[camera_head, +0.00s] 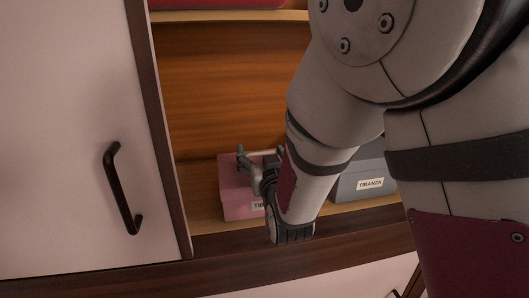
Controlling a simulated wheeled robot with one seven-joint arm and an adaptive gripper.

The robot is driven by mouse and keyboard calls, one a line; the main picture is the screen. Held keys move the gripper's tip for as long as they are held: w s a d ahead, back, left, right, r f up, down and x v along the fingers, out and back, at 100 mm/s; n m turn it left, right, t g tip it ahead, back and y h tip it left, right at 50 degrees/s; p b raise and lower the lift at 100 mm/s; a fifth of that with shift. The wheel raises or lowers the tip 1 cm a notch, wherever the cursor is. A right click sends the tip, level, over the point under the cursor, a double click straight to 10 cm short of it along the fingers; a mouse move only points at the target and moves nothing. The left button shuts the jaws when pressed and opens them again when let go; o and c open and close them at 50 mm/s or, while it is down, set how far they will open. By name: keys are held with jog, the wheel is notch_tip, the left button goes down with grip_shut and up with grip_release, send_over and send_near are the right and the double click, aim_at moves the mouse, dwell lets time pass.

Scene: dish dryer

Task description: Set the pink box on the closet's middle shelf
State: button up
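The pink box (236,202), with a white label on its front, sits upright on a wooden closet shelf (204,209), close to the left side wall. My gripper (249,163) is at the box's top and right part, reaching in from the right. The gripper and my arm hide the box's right side and part of its label. The fingers overlap the box in the picture, and I cannot tell whether they grip it. Whether this shelf is the middle one is not clear from this view.
A grey box (361,183) labelled TIBANZA stands on the same shelf, right behind my arm. A higher shelf (226,16) holds a red object (215,3). A white door (68,120) with a black handle (120,190) is at left. My arm covers the right side.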

jog(key=o, duration=0.4)
jog(key=shift+o, duration=0.2)
jog(key=shift+r, duration=0.1)
jog(key=p+v, duration=0.8)
jog(key=v, duration=0.4)
